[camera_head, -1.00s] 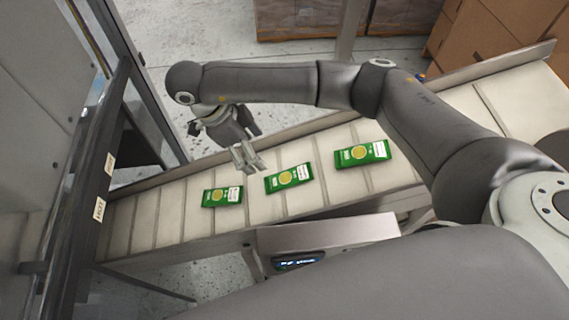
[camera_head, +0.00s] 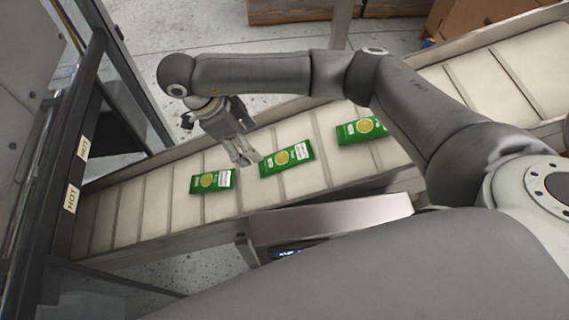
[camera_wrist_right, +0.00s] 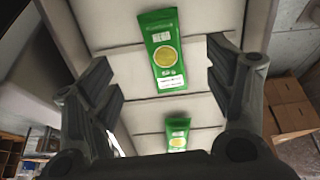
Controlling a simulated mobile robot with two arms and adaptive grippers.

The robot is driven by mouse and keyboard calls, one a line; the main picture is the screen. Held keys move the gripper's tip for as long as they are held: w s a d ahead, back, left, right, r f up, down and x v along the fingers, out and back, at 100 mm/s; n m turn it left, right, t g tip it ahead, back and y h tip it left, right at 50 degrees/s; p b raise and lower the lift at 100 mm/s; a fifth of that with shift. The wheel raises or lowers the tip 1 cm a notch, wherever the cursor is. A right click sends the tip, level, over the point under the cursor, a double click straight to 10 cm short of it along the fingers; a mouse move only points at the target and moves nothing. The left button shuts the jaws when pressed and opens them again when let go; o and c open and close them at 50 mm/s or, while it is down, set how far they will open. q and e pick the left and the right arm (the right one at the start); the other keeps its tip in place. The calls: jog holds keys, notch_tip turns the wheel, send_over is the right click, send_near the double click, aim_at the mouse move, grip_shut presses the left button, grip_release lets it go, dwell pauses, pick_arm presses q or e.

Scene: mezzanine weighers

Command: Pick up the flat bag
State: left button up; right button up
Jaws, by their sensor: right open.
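Three flat green bags with yellow round marks and white labels lie on the pale belt: a left one (camera_head: 211,181), a middle one (camera_head: 287,158) and a right one (camera_head: 360,130), partly behind my right arm. My right gripper (camera_head: 245,158) is over the belt, just left of the middle bag. In the right wrist view my right gripper (camera_wrist_right: 164,75) has its fingers wide apart, with nothing held. One green bag (camera_wrist_right: 164,52) shows between the fingers, and another green bag (camera_wrist_right: 177,133) shows lower down, partly hidden by the gripper base. My left gripper is not in view.
The cleated conveyor (camera_head: 125,215) has raised side rails. A dark frame with HOT labels (camera_head: 71,198) stands at its left end. Cardboard boxes (camera_head: 470,15) stand behind the belt at upper right. A metal housing (camera_head: 330,218) is at its near side.

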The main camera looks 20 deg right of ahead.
aim_at(268, 164)
jog(key=x, duration=0.6)
jog(key=shift+a, duration=0.1)
jog(key=shift+s+f+p, duration=0.1)
jog(key=shift+f+p, duration=0.3)
jog(key=p+x, duration=0.1)
jog(key=x, duration=0.2)
jog(key=shift+f+p, duration=0.3)
jog(key=shift+p, duration=0.1)
jog(key=shift+d+f, duration=0.35)
jog(key=shift+f, duration=0.1)
jog(key=c, duration=1.1)
jog(key=shift+o, duration=0.2)
jog(key=shift+a, duration=0.1)
